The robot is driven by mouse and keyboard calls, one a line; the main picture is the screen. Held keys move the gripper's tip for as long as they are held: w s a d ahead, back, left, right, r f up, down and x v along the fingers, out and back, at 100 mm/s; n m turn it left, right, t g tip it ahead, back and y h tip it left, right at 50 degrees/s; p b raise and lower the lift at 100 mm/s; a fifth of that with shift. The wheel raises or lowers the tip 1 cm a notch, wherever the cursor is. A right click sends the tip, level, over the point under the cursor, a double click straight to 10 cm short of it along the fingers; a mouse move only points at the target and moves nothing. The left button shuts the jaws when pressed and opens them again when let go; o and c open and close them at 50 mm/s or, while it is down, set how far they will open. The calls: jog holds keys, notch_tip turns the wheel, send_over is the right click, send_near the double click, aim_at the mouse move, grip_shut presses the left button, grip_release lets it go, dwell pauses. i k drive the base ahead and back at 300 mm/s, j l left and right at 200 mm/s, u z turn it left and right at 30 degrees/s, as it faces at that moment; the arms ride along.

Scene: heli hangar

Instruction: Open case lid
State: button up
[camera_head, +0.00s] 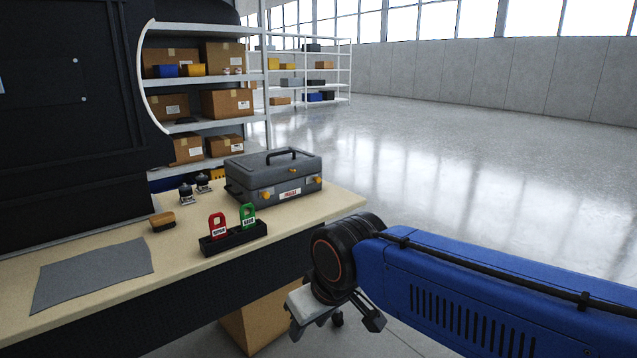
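A dark grey case (272,174) stands on the beige workbench (190,225), near its right end. Its lid (268,163) is down, with a black carry handle (281,154) on top. Yellow-orange latches (266,194) and a white and red label (290,193) show on the case front. My gripper (333,337) hangs low in front of the bench, below and to the right of the case and apart from it.
A black holder (233,238) with a red tag (217,226) and a green tag (248,215) stands before the case. A brush (162,221), small dark bottles (186,194) and a grey cloth (95,272) lie left. A cardboard box (262,322) stands below. Open floor lies right.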

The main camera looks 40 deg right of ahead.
aim_at(260, 170)
jog(key=i+l+z, duration=0.15)
jog(key=i, duration=0.3)
jog(key=i+l+z, duration=0.15)
jog(key=i, duration=0.35)
jog(key=i+l+u, duration=0.15)
jog(key=l+u, duration=0.15)
